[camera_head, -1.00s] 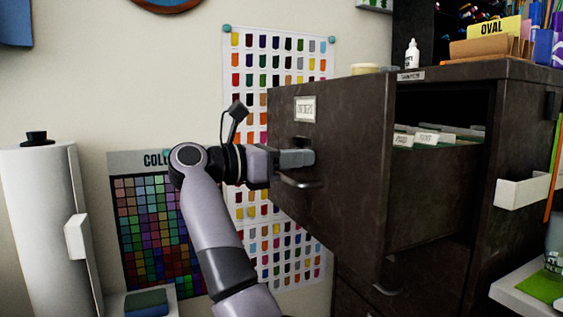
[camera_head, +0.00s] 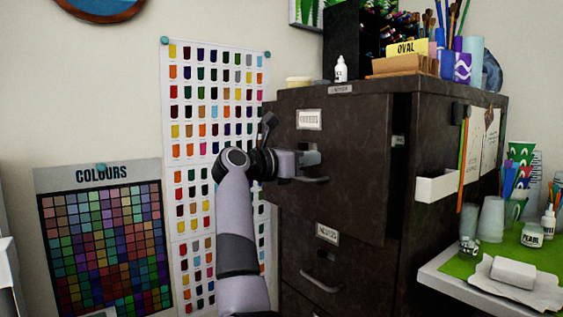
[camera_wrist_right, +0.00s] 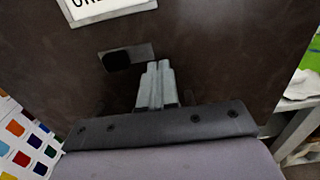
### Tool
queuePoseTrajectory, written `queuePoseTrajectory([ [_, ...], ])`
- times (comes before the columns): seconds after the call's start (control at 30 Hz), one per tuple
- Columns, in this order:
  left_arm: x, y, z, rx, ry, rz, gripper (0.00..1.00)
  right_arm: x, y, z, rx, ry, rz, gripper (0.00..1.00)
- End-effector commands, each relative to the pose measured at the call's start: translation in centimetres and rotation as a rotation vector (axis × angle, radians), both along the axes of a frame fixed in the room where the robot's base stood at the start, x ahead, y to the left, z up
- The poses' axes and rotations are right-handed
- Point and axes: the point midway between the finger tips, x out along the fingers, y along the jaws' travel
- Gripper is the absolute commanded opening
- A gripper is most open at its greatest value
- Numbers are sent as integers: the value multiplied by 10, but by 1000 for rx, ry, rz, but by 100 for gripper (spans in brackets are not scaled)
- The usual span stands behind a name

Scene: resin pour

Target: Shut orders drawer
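The orders drawer (camera_head: 345,150) is the top drawer of a dark brown filing cabinet (camera_head: 425,140). Its front stands a little proud of the cabinet, with a narrow dark gap along its right side. A white label (camera_head: 309,119) and a curved pull handle (camera_head: 314,180) are on the front. My right gripper (camera_head: 314,158) is at the drawer front just above the handle. In the right wrist view its two fingers (camera_wrist_right: 158,68) are together with nothing between them, pointing at the drawer front (camera_wrist_right: 215,50); whether they touch it is hard to tell. My left gripper is out of view.
A lower drawer (camera_head: 330,262) with its own label and handle looks closed. A white bottle (camera_head: 340,70) and a brown organiser (camera_head: 405,66) stand on the cabinet. A worktable (camera_head: 450,277) with cups and bottles is at the right. Colour charts (camera_head: 105,240) hang behind my arm.

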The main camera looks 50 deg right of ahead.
Motion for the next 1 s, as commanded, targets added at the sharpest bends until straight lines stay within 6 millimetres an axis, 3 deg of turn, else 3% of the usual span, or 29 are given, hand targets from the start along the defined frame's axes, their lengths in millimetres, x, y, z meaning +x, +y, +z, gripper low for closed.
queuePoseTrajectory([
  [0.2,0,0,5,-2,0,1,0,-11,-45,1,1,-1,-2,0],
  [0.4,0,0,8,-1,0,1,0,-16,-68,1,1,0,-1,0],
  [1.0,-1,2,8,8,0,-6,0,-20,-81,2,-3,-1,-1,0],
])
